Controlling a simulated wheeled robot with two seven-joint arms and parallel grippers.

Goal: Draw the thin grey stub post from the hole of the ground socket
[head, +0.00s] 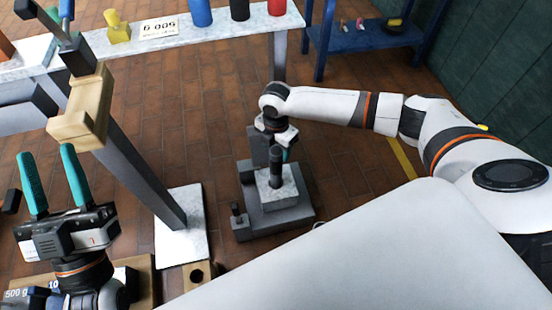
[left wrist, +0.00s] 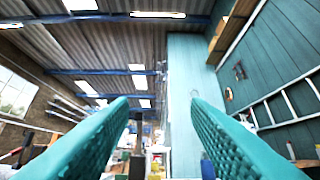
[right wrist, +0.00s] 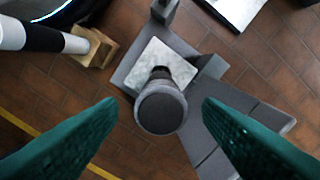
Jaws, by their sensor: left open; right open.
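The ground socket is a grey stepped block (head: 265,219) on the floor with a pale speckled top plate (head: 289,190). A dark grey stub post (head: 275,173) stands upright in it. In the right wrist view the post's round top (right wrist: 160,112) is seen from above, over the pale plate (right wrist: 151,61). My right gripper (head: 287,153) is open above the socket, pointing down. Its teal fingers lie either side of the post top in the wrist view, with gaps on both sides. The hole is hidden by the post. My left gripper (head: 48,160) is open and empty, fingers up.
A leaning grey mast (head: 128,150) with a wooden block (head: 80,112) rises from a pale base plate (head: 181,236) left of the socket. A wooden block with a hole (head: 200,290) is at the bottom. A pale bench (head: 222,32) and a blue shelf (head: 350,41) stand behind.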

